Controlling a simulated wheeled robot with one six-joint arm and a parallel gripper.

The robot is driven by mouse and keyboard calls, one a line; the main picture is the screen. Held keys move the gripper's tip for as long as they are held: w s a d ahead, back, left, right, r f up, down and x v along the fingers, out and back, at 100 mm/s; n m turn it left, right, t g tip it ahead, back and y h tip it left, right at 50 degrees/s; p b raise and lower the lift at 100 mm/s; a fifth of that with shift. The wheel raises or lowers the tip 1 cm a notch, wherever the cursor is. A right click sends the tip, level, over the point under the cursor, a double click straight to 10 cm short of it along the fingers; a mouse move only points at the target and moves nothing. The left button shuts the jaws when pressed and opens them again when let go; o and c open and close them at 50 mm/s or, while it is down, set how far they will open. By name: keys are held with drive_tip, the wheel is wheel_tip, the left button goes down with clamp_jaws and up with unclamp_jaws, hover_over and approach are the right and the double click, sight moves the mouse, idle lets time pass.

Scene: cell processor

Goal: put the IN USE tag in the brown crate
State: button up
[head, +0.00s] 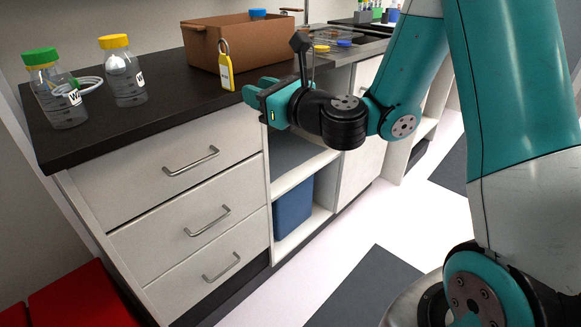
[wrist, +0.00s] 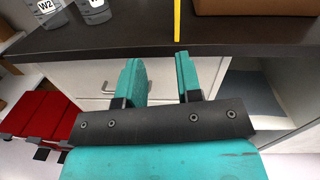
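The yellow IN USE tag (head: 226,73), with a metal ring at its top, is upright in front of the brown crate (head: 262,48), near the counter's front edge. I cannot tell what supports it. In the wrist view the tag (wrist: 177,20) shows edge-on as a thin yellow strip, beyond the fingertips and nearer the right finger. The crate stands on the counter, and its corner (wrist: 240,6) shows at the top right of the wrist view. My gripper (head: 256,90) is at the counter's front edge, right of the tag; its teal fingers (wrist: 161,62) are apart and empty.
Two bottles, one green-capped (head: 62,100) and one yellow-capped (head: 124,78), stand on the dark counter (head: 170,97) at the left. Drawers with handles and a shelf with a blue bin (head: 293,207) are below. Dishes (head: 335,44) lie right of the crate.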

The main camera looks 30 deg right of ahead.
drive_tip(key=s+a+r+n+g+y, duration=0.1)
drive_tip(key=s+a+n+g+y, duration=0.45)
drive_tip(key=a+n, duration=0.5)
drive_tip(key=s+a+f+n+g+h, duration=0.1)
drive_tip(key=s+f+n+g, duration=0.1)
drive_tip(key=s+n+g, duration=0.2)
drive_tip(key=s+a+f+n+g+h, duration=0.1)
drive_tip(key=s+n+g, duration=0.3)
drive_tip(key=s+n, duration=0.5)
drive_tip(key=n+h, duration=0.1)
drive_tip(key=n, duration=0.4)
drive_tip(key=shift+s+a+f+n+g, duration=0.2)
drive_tip(key=shift+s+f+n+g, duration=0.15)
drive_tip(key=shift+s+f, duration=0.05)
drive_tip(key=shift+o, duration=0.5)
drive_tip(key=s+d+f+n+g+h, duration=0.1)
drive_tip(key=s+d+n+g+h, duration=0.1)
drive_tip(key=s+d+n+h, duration=0.3)
drive_tip(key=s+d+n, duration=0.1)
drive_tip(key=s+n, duration=0.2)
drive_tip(key=shift+g, duration=0.4)
drive_tip(key=shift+f, duration=0.15)
